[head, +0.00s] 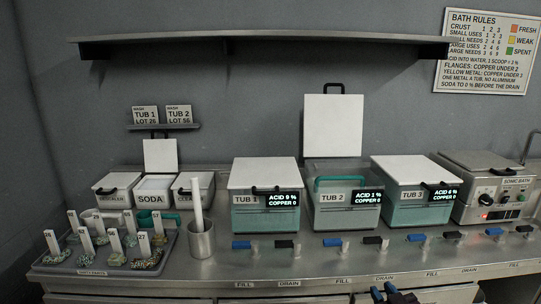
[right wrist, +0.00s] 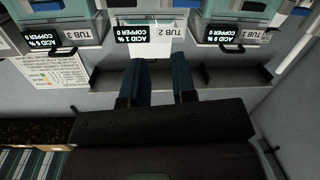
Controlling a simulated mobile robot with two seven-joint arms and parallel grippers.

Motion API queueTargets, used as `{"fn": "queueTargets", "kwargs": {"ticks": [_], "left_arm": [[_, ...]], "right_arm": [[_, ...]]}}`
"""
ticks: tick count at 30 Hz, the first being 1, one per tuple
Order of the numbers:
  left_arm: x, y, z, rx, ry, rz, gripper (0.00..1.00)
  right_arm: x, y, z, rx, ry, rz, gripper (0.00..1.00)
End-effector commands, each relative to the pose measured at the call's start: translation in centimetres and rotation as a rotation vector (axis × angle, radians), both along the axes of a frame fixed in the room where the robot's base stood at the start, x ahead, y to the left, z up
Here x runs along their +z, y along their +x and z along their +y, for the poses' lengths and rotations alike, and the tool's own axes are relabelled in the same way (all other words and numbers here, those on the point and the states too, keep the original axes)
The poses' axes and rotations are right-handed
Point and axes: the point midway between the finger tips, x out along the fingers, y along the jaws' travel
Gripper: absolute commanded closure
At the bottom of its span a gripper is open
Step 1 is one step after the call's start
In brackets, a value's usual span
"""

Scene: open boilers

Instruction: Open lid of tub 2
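Tub 2 (head: 328,222) is a teal-grey box in the middle of the row on the metal counter. Its white lid (head: 333,126) stands upright behind it, with a dark handle at the top edge. The display beside its label reads acid 1 %, copper 0. A teal handle-like bar shows inside the open tub. My right gripper (head: 384,294) is at the bottom edge of the head view, in front of the counter and well away from the lid. In the right wrist view its blue fingers (right wrist: 160,82) are apart with nothing held. My left gripper is not in view.
Tub 1 (head: 264,218) and tub 3 (head: 408,212) flank tub 2 with lids shut. Blue and black valve handles line the counter front. A shelf (head: 260,40) hangs above. A sample tray (head: 105,262) and grey cup (head: 201,241) stand left; the sonic bath (head: 490,190) stands right.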

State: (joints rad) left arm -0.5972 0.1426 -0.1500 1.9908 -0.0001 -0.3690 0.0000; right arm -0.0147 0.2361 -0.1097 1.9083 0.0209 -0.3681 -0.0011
Motion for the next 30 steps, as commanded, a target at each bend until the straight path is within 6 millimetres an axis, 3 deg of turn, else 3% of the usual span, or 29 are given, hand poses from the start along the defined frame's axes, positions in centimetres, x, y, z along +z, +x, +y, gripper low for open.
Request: {"fn": "queueTargets", "kwargs": {"ticks": [1,12,18,23,30], "left_arm": [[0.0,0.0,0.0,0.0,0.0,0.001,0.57],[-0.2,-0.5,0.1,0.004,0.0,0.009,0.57],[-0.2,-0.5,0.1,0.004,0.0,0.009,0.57],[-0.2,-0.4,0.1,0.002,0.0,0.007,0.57],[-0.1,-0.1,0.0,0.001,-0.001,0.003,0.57]], "right_arm": [[-1.9,-2.1,0.0,-0.009,0.008,0.035,0.75],[-13.3,-16.9,-0.7,-0.095,0.07,0.318,0.75],[-17.2,-23.1,-1.4,-0.141,0.086,0.44,0.75],[-18.1,-25.0,-1.8,-0.154,0.085,0.474,0.75],[-18.2,-25.1,-1.8,-0.155,0.085,0.477,0.75]]}}
